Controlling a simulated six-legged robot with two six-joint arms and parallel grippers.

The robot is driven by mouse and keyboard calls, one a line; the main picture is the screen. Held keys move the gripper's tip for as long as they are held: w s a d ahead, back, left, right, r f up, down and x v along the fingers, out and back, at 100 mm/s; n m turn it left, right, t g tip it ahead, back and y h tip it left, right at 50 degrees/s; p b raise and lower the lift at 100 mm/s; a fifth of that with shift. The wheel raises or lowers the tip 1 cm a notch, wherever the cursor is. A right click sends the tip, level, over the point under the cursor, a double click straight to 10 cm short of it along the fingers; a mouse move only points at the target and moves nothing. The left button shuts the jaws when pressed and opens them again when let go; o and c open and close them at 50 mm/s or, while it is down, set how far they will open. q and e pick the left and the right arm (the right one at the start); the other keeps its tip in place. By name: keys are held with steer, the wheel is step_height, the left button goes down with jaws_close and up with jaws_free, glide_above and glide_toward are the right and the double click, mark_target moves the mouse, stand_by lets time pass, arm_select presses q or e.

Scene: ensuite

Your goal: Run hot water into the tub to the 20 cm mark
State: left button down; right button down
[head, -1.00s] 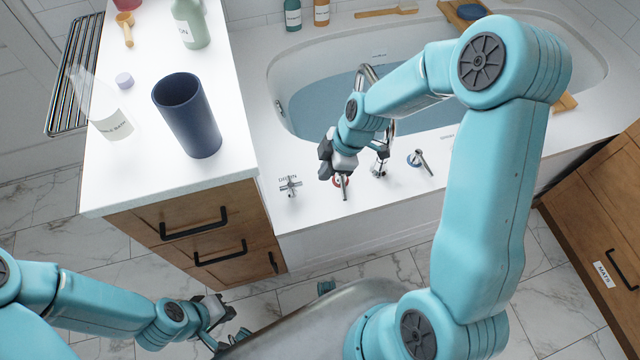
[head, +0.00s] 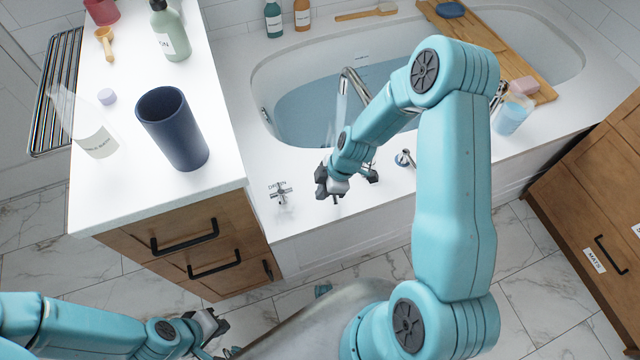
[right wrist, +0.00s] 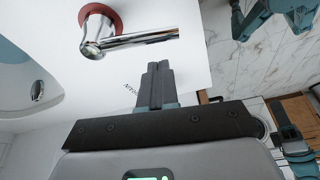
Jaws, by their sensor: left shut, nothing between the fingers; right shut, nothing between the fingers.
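The tub (head: 262,75) holds blue water (head: 305,112). A pale stream shows under the chrome spout (head: 348,74). Small marks on the tub's far wall are too small to read. The red-ringed lever (right wrist: 140,39) shows in the right wrist view; my right gripper hides most of it in the head view. My right gripper (head: 334,194) is shut and empty over the tub's front ledge. Its fingers (right wrist: 158,76) are beside the lever, apart from it. The blue-ringed lever (head: 405,159) is further right, the cross-shaped drain handle (head: 281,193) left. My left gripper (head: 212,326) is shut and empty, low by the drawers.
A counter (head: 120,185) at left holds a dark blue cup (head: 172,130) and bottles. A wooden tray (head: 480,40) spans the tub's right part. A blue-filled cup (head: 512,115) stands on the right ledge. A wooden cabinet (head: 590,190) is at right.

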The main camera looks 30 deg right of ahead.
steer(key=shift+s+d+f, duration=0.2)
steer(key=shift+s+d, duration=0.25)
steer(key=shift+d, duration=0.35)
steer(key=n+b, duration=0.1)
steer(key=b, duration=0.1)
steer(key=d+n+b, duration=0.1)
steer(key=shift+s+f+g+b, duration=0.25)
steer(key=shift+f+g+b, duration=0.05)
steer(key=shift+b, duration=0.1)
steer(key=shift+s+d+r+n+b, duration=0.15)
steer(key=shift+r+n+b, duration=0.15)
steer(key=shift+n, duration=0.1)
